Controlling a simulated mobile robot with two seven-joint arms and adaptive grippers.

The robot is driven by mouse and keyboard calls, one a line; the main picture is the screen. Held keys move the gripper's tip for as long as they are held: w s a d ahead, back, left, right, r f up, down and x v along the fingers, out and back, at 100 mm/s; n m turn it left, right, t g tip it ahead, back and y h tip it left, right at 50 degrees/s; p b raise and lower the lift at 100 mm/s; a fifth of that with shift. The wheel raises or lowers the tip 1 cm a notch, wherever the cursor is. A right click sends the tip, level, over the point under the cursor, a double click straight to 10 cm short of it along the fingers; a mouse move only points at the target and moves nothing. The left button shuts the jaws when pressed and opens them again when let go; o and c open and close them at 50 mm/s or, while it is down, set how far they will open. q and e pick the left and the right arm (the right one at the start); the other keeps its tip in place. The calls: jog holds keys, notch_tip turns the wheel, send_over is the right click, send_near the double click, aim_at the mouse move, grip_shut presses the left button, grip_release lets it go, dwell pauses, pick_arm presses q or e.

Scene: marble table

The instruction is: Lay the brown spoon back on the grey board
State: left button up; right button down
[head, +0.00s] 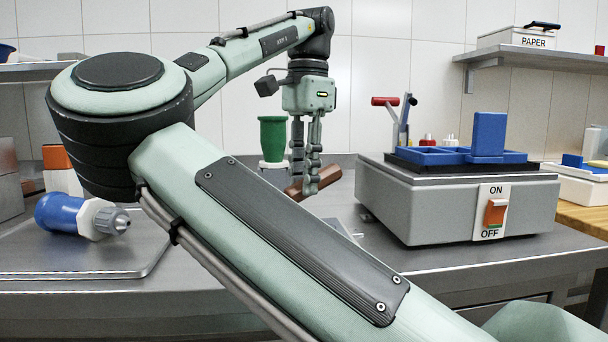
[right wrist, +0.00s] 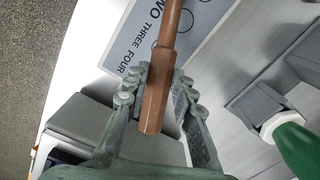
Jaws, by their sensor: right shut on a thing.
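The brown spoon (head: 298,190) is held in my right gripper (head: 312,184), at the middle of the head view. In the right wrist view its faceted brown handle (right wrist: 155,105) lies between the fingers of my right gripper (right wrist: 158,90), which are shut on it. The spoon's far end runs out of the top of that view. In the head view my arm hides much of the table there. My left gripper is not in view.
A grey box with an ON/OFF switch (head: 420,207) stands to the right, carrying a blue tray (head: 430,155). A green cup (head: 272,140) stands behind the gripper; its green side shows in the wrist view (right wrist: 300,150). A blue-and-white object (head: 75,214) lies at left.

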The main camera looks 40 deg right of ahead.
jog(key=c, duration=1.2)
grip_release()
jog(key=r, duration=1.2)
jog(key=shift+d, duration=0.25)
